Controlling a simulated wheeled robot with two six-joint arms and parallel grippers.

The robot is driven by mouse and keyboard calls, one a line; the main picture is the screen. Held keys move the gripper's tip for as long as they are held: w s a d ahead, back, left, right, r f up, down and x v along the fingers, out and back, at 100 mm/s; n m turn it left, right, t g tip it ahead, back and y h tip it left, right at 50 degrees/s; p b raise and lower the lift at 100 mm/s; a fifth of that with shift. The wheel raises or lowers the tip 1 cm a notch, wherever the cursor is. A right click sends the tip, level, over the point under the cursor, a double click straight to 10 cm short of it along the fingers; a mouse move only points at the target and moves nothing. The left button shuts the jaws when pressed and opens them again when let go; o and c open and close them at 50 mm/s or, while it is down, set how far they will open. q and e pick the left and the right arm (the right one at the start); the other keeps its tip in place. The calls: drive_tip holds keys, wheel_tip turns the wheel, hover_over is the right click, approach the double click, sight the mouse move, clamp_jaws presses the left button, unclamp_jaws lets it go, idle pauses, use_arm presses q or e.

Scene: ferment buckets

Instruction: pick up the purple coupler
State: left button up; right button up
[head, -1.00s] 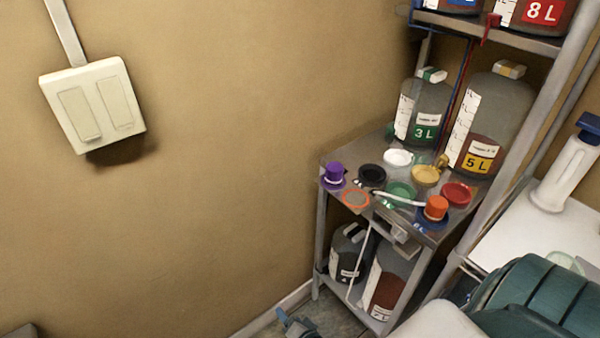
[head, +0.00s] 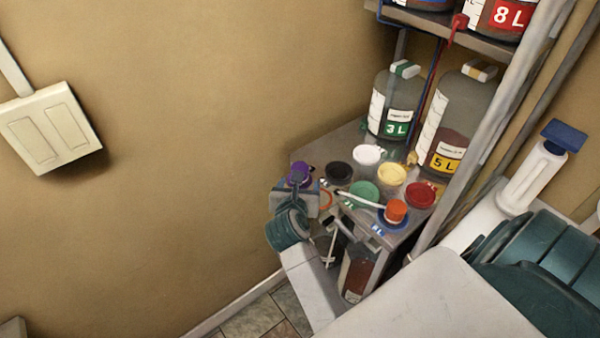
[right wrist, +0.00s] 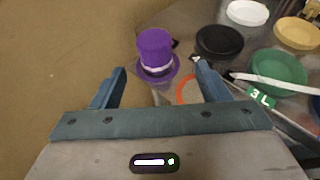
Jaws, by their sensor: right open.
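The purple coupler (head: 299,169), a knob with a wide flange and a pale band, stands upright at the left corner of the metal shelf top. In the right wrist view the coupler (right wrist: 155,50) shows just beyond and between the fingertips. My right gripper (right wrist: 158,72) is open and empty, with one finger on each side of the line to the coupler. In the head view my right gripper (head: 298,188) is at the shelf's left corner and partly covers the coupler's lower part. My left gripper is not in view.
On the shelf top (head: 312,150) are black (head: 340,171), green (head: 364,194), white, yellow and red lids, and an orange coupler (head: 396,211). A pale stick (right wrist: 275,82) lies right of the right finger. Bottles (head: 391,105) stand behind. The wall side is free.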

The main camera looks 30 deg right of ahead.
drive_tip(key=b+x, duration=0.1)
drive_tip(key=x, duration=0.2)
drive_tip(key=shift+w+d+f, duration=0.15)
drive_tip(key=shift+w+f, duration=0.05)
drive_tip(key=shift+w, duration=0.1)
drive_tip(key=b+x, duration=0.1)
drive_tip(key=x, duration=0.1)
drive_tip(key=b+x, duration=0.1)
drive_tip(key=x, duration=0.1)
drive_tip(key=shift+w+f, duration=0.1)
drive_tip(key=shift+w, duration=0.4)
drive_tip(key=shift+w+d+f, duration=0.1)
drive_tip(key=shift+w+d, duration=0.15)
drive_tip(key=shift+s, duration=0.15)
drive_tip(key=shift+c, duration=0.7)
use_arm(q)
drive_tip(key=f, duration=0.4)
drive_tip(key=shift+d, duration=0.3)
use_arm(e)
drive_tip(key=c, duration=1)
